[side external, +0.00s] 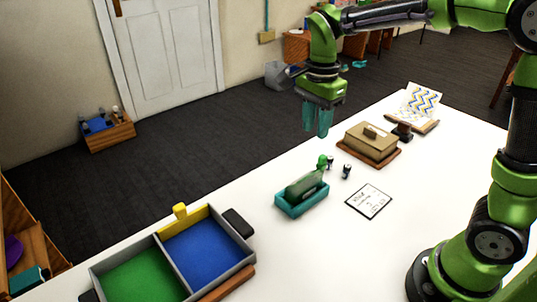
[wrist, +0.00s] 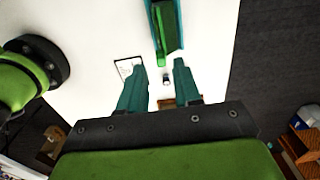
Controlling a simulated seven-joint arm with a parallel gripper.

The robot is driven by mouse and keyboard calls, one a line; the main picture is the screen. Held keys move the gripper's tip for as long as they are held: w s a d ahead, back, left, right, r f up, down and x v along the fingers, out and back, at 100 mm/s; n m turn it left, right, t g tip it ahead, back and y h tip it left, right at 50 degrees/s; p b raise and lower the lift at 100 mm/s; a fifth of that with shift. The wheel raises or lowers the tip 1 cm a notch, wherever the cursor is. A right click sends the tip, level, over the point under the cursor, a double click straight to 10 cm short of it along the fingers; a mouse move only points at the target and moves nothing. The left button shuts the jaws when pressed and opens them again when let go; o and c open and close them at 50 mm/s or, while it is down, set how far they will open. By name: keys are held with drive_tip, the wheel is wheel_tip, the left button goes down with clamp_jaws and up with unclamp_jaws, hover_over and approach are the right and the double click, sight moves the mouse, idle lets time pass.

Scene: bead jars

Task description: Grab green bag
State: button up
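The green item that I take for the green bag (side external: 306,184) lies in a small teal tray (side external: 291,210) near the middle of the white table. Its narrow end points toward the back right and rises over the tray's rim. In the wrist view the bag (wrist: 157,28) shows at the top centre, partly cut off, in the tray (wrist: 175,25). My gripper (side external: 318,133) hangs above the table's far edge, behind and above the bag, not touching it. In the wrist view its two teal fingers (wrist: 155,67) stand apart with nothing between them.
Two small dark-and-white items (side external: 346,171) stand beside the tray. A white card (side external: 369,201) lies to its right. A tan lidded box (side external: 369,142) sits behind. A divided bin with green and blue floors (side external: 205,249) stands front left. Table between bin and tray is clear.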

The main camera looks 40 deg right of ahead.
hover_over(312, 173)
drive_tip(key=f, duration=0.7)
drive_tip(key=shift+w, duration=0.25)
drive_tip(key=shift+s+f, duration=0.2)
drive_tip(key=shift+f, duration=2.55)
drive_tip(key=shift+c, duration=0.3)
clamp_jaws()
